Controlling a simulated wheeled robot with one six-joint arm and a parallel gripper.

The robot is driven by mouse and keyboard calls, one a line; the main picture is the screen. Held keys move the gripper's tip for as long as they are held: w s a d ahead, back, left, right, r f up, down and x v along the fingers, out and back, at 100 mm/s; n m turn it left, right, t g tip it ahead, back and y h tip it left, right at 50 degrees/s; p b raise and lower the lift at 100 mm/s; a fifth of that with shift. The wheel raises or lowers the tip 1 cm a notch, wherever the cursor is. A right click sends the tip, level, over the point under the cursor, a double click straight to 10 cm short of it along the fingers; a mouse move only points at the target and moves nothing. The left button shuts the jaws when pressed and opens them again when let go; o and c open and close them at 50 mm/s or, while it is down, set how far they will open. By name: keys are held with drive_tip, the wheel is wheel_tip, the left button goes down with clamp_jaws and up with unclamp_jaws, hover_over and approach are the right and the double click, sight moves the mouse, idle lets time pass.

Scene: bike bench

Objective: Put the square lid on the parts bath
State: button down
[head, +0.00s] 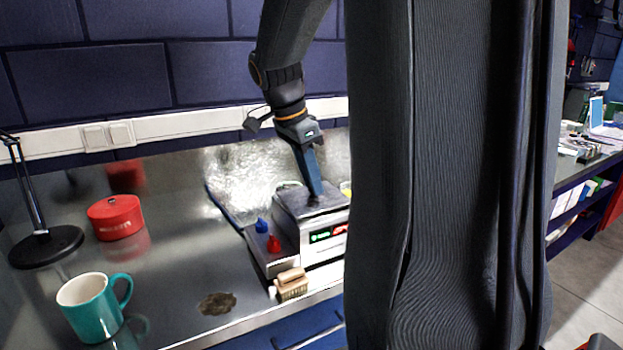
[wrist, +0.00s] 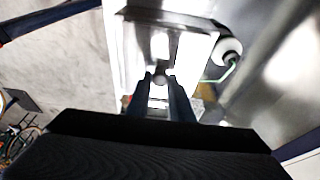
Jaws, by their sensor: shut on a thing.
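The parts bath (head: 322,248) is a pale box with a green-lit front display, on the steel bench. My gripper (head: 316,196) points down at its top, where a dark grey square surface, apparently the lid (head: 297,205), shows. In the wrist view my gripper (wrist: 160,80) has its two fingers closed about a small round knob, with the shiny lid (wrist: 150,43) beyond them and the bath's white rim (wrist: 115,35) around it. I cannot tell whether the lid sits flush. My column hides the bath's right side in the head view.
A tray (head: 262,262) with blue and red-topped bottles stands left of the bath. A wooden brush (head: 291,284) lies in front. A red tin (head: 116,217), teal mug (head: 92,306) and black lamp (head: 45,247) stand left. The bench between is mostly clear, with a dark stain (head: 217,303).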

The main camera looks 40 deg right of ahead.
drive_tip(key=shift+f+b, duration=0.35)
drive_tip(key=shift+f, duration=0.25)
drive_tip(key=c, duration=1.5)
unclamp_jaws()
drive_tip(key=shift+b+v, duration=0.55)
drive_tip(key=shift+v, duration=3.45)
